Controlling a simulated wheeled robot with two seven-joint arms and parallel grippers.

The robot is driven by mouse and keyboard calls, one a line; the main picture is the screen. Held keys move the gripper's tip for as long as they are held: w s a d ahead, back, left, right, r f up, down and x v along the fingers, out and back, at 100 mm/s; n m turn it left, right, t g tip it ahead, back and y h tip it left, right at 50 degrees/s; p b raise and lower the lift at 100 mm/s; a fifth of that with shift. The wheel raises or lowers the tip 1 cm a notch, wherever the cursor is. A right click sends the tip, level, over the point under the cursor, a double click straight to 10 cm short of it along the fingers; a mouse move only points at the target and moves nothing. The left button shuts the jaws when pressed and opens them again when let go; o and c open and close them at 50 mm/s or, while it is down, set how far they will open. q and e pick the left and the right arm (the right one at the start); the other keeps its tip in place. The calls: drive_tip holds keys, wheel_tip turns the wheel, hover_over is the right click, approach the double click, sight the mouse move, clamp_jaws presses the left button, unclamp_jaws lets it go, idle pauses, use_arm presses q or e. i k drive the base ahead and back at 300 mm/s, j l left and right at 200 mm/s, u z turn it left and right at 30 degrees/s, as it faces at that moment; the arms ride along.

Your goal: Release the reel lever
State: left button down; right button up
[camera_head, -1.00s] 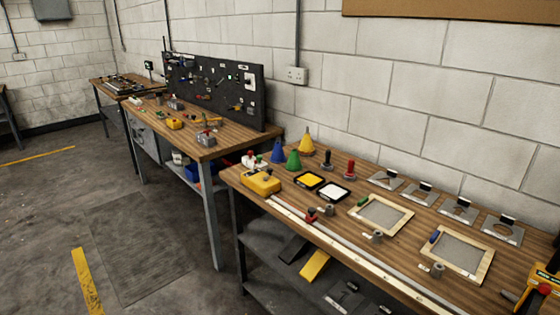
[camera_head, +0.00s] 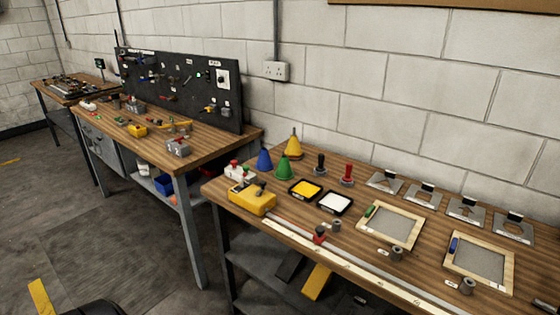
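A yellow box-shaped device (camera_head: 251,199) with dark fittings on top sits at the near left corner of the right-hand bench. It looks like the reel. A small dark lever-like part (camera_head: 262,187) stands on it; its exact position is too small to tell. A long pale rail (camera_head: 350,262) runs from beside the yellow device along the bench's front edge. A small red and black piece (camera_head: 319,235) stands beside the rail. Neither of my grippers is in view.
A second bench (camera_head: 205,153) with a dark tool board (camera_head: 180,90) stands left. The floor (camera_head: 120,240) before it is mostly clear.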

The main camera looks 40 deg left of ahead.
sight(244, 174)
drive_tip(key=j+z, duration=0.1)
drive_tip(key=j, duration=0.5)
drive_tip(key=j+z, duration=0.15)
drive_tip(key=j, duration=0.5)
drive_tip(key=k+j+z, duration=0.1)
drive_tip(key=j, duration=0.5)
drive_tip(key=j+z, duration=0.15)
drive_tip(key=j, duration=0.45)
drive_tip(key=k+j, duration=0.1)
drive_tip(key=j, duration=0.6)
drive_tip(key=k+j, duration=0.15)
drive_tip(key=j, duration=0.2)
